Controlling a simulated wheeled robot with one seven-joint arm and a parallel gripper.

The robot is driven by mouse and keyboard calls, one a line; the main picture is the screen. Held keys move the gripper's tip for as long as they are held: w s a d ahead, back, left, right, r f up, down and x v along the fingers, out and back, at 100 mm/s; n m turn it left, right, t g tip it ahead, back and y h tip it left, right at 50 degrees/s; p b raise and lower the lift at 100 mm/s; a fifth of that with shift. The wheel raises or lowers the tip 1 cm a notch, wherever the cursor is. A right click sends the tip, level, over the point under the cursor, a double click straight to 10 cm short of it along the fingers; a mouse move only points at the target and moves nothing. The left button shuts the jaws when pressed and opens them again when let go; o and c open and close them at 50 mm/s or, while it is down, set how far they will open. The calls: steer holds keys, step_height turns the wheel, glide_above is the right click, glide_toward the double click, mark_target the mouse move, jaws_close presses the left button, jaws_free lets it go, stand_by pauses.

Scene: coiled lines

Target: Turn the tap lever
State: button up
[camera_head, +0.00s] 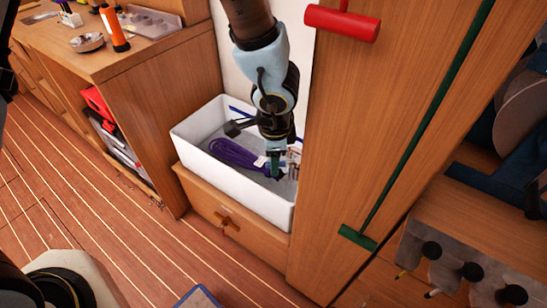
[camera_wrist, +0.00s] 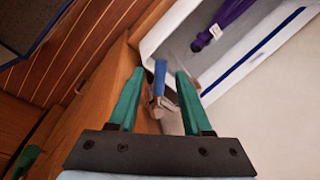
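My gripper (camera_wrist: 159,78) is open, with its two green fingers spread apart. A small upright blue lever (camera_wrist: 159,77) on a grey metal body (camera_wrist: 167,116) shows between the fingertips in the wrist view, with a gap on each side. I cannot tell how deep it sits between them. In the head view my gripper (camera_head: 275,165) hangs over the right part of a white basin (camera_head: 235,186). There the lever is not clearly seen; my gripper and wrist cover that spot.
A purple folded object (camera_head: 234,153) lies in the basin. A tall wooden panel (camera_head: 345,150) with a red handle (camera_head: 342,20) stands close to the right of my arm. A wooden counter (camera_head: 110,62) with loose items is at the left. The planked floor (camera_head: 90,200) is mostly clear.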

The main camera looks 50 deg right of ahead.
step_height(320, 180, up, 11)
steer(key=s+a+p, duration=0.1)
steer(key=shift+s+a+f, duration=0.2)
steer(key=shift+s, duration=0.1)
steer(key=shift+w, duration=0.1)
stand_by(0.4)
